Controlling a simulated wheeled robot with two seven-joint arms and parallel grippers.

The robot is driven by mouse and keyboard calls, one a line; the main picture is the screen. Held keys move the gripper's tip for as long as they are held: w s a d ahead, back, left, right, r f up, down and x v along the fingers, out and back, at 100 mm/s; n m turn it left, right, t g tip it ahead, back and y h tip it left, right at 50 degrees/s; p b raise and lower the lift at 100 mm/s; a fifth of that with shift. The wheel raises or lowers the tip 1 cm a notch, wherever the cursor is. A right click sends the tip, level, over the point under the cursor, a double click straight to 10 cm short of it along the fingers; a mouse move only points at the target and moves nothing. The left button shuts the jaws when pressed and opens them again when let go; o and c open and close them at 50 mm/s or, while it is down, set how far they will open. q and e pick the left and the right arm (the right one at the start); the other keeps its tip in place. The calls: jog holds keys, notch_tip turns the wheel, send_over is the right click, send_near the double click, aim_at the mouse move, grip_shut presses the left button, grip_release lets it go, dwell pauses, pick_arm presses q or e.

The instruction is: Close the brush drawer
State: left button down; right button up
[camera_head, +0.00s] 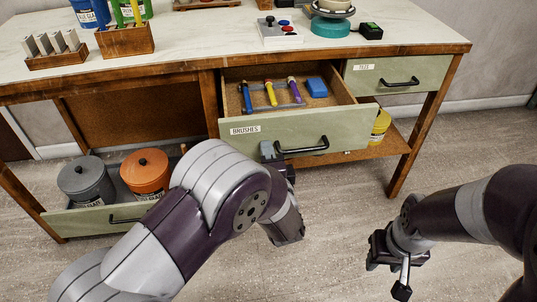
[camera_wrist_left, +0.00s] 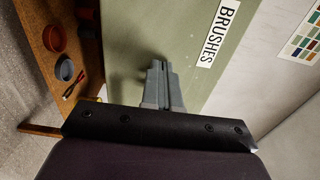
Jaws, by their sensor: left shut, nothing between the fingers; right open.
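The brush drawer (camera_head: 236,143) has a pale green front with a BRUSHES label and a black handle (camera_head: 302,146). It is pulled out of the table, with several brushes (camera_head: 270,93) and a blue block (camera_head: 317,87) inside. My left gripper (camera_head: 268,150) is shut and empty, at the drawer front between the label and the handle. In the left wrist view its fingertips (camera_wrist_left: 157,68) are at the green front beside the label; I cannot tell whether they touch. My right gripper (camera_head: 385,262) is open and empty, low at the right, away from the drawer.
A closed drawer (camera_head: 398,75) is at the right of the table. A yellow container (camera_head: 380,124) stands on the shelf below. A low drawer holds a grey pot (camera_head: 86,182) and an orange pot (camera_head: 146,173). The tabletop (camera_head: 190,45) carries tools and a control box (camera_head: 279,31).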

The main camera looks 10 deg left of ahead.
pick_arm(q)
jog(key=p, duration=0.2)
send_near(254, 105)
jog(key=s+r, duration=0.1)
jog(key=r, duration=0.1)
jog(key=s+d+r, duration=0.1)
jog(key=s, duration=0.1)
jog(key=shift+r, duration=0.4)
jog(key=x, duration=1.2)
jog(key=shift+f, duration=0.2)
jog(key=shift+w+a+r+b, duration=0.15)
jog(key=shift+w+b, duration=0.15)
jog(key=shift+w, duration=0.2)
jog(key=shift+r, duration=0.3)
